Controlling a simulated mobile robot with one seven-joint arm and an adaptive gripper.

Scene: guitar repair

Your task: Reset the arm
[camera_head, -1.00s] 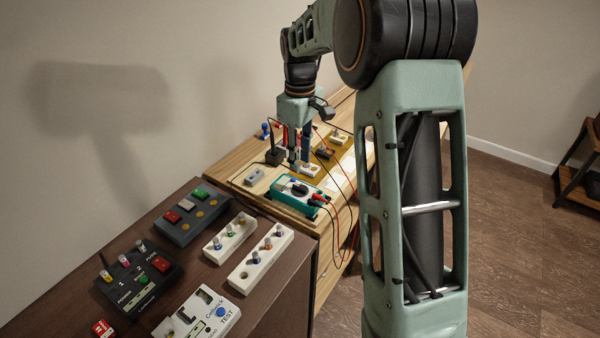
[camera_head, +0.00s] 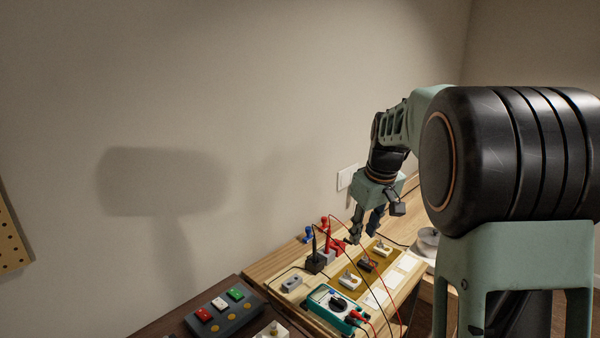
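My gripper (camera_head: 365,232) hangs above the back part of the wooden bench, to the right of the red and black probe pieces. Its two dark fingers point down and show apart, with a gap and nothing seen between them. My arm rises on the right and bends over toward the bench, covering much of the right side of the view.
On the wooden bench (camera_head: 262,270) stand a teal multimeter (camera_head: 332,308), a black probe holder (camera_head: 316,262), a red one (camera_head: 337,247) and a grey block (camera_head: 291,284). A button box (camera_head: 222,312) is at lower left. The wall is behind; the air above the bench's left is free.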

